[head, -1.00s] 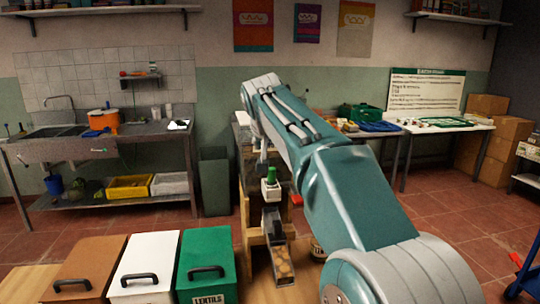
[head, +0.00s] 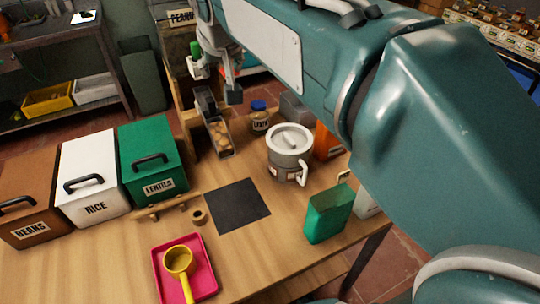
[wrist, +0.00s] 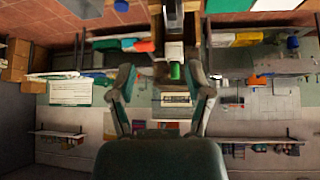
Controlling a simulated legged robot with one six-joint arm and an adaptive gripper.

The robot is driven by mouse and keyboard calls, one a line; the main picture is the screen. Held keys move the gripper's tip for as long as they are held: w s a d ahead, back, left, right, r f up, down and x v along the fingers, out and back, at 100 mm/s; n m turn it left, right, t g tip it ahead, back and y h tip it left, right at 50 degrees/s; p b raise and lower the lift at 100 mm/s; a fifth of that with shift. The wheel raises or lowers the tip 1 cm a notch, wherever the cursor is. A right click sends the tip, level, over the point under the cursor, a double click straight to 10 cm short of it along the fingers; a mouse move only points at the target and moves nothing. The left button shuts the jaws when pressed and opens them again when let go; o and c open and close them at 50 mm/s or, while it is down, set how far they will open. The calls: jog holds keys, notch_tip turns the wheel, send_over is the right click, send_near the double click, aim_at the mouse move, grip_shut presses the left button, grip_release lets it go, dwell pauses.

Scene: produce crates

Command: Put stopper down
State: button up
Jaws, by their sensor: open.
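A small green-topped piece with a white block below it (head: 195,50), which looks like the stopper, sits at the peanut dispenser (head: 180,20) above its sloping metal chute (head: 206,101). Its green end also shows in the wrist view (wrist: 175,71), beyond and between my fingers. My gripper (wrist: 160,68) is open, fingers spread, with nothing held between them. In the head view it hangs beside the dispenser, partly hidden by my arm. I cannot tell whether a finger touches the green piece.
Brown nuts lie in the chute's lower end (head: 230,153). A grey lidded pot (head: 289,158), a blue-capped jar (head: 260,122) and a green box (head: 328,212) stand on the right. A dark mat (head: 238,205) is bare. A pink tray (head: 204,286) holds a yellow scoop (head: 180,262). Lidded bins stand left.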

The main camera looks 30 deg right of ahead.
jog(key=s+f+n+g+y, duration=0.1)
jog(key=s+f, duration=1.5)
jog(key=s, duration=0.3)
jog(key=shift+s+f+g, duration=0.3)
jog(key=shift+s+f, duration=0.05)
